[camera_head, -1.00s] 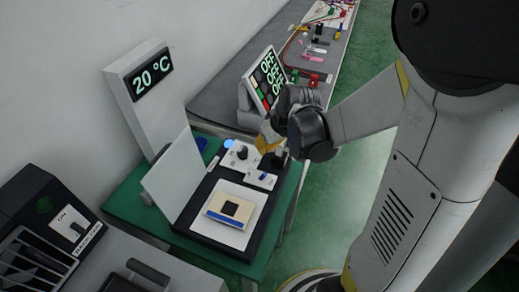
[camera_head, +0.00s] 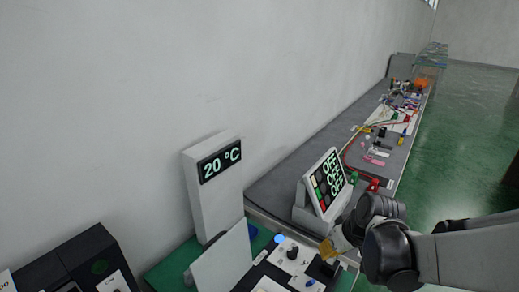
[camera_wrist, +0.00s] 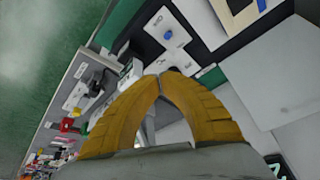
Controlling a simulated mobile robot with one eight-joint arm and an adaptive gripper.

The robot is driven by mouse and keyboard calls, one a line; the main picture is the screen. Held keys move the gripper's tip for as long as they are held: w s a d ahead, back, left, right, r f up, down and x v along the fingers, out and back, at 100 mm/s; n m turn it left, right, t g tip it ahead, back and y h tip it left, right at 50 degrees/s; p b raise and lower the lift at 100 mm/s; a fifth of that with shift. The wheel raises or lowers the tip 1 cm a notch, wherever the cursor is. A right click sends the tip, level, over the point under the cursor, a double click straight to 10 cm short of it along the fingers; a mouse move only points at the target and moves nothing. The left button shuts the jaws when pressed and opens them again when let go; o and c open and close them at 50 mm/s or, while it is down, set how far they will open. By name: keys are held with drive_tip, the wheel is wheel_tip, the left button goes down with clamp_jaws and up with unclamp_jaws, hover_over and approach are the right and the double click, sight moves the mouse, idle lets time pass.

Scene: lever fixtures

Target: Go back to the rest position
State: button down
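My gripper (camera_head: 334,246) shows in the head view at the lower right, partly hidden behind my dark wrist joint, over the right side of the green table. In the wrist view its two yellow fingers (camera_wrist: 160,77) come together at the tips with nothing seen between them. Beyond the fingertips lies the white control plate (camera_wrist: 167,31) with a blue part on it. The plate (camera_head: 292,256) also shows in the head view, with a dark knob and a blue light. The gripper appears apart from the plate.
A display post (camera_head: 214,187) reading 20 °C stands by the wall. A panel (camera_head: 327,183) reading OFF several times stands near my arm. A raised white lid (camera_head: 224,262) and a black machine (camera_head: 85,262) are at the lower left. Open green floor (camera_head: 465,165) lies right.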

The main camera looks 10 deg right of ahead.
drive_tip(key=s+a+r+m+t+h+b, duration=0.1)
drive_tip(key=s+a+r+m+t+b, duration=0.1)
drive_tip(key=s+a+r, duration=0.5)
drive_tip(key=s+r, duration=0.2)
drive_tip(key=s, duration=0.1)
drive_tip(key=shift+s+t, duration=0.3)
